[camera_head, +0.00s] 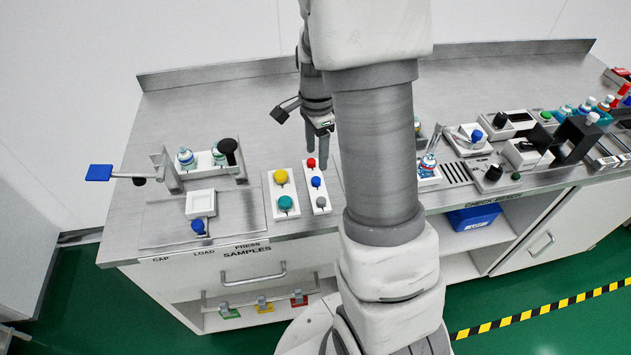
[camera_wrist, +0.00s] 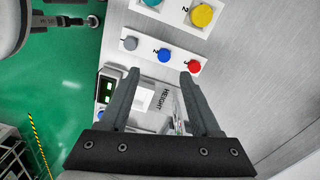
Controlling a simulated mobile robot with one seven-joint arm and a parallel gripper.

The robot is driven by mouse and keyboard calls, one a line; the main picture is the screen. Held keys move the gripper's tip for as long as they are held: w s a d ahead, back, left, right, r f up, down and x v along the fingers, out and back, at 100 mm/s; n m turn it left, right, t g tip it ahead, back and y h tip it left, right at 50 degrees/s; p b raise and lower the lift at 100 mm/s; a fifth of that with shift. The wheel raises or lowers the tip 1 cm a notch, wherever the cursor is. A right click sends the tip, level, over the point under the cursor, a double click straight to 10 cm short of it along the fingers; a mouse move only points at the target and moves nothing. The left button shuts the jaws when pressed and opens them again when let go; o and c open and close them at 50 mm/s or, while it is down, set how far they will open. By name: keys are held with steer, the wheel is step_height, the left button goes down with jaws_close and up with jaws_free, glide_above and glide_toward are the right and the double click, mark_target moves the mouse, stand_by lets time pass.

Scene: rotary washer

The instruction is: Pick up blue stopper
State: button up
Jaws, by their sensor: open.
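A blue stopper (camera_head: 316,182) sits in the middle of a narrow white holder (camera_head: 328,207), between a red stopper (camera_head: 311,162) and a grey one (camera_head: 321,202). The wrist view also shows the blue stopper (camera_wrist: 164,55), just beyond the fingertips and between the grey stopper (camera_wrist: 130,43) and the red one (camera_wrist: 194,67). My gripper (camera_head: 317,158) is above the bench near the red end of the holder. In the wrist view my gripper (camera_wrist: 160,74) has its two fingers spread, with nothing held between them. The stoppers' lower parts are hidden in the holder.
A white holder (camera_head: 268,200) with a yellow knob (camera_head: 280,176) and a teal knob (camera_head: 286,202) stands close at the left. A press fixture with a blue-ended lever (camera_head: 99,172) is further left. My arm covers part of the bench at the right.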

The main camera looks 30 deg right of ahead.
glide_above(315, 180)
steer(key=f, duration=0.4)
steer(key=shift+s+f, duration=0.1)
steer(key=shift+s, duration=0.2)
steer(key=shift+w+d+f, duration=0.1)
steer(key=shift+w+f, duration=0.1)
steer(key=shift+f, duration=1.1)
steer(key=shift+w+f, duration=0.15)
steer(key=shift+f, duration=1.1)
jaws_close()
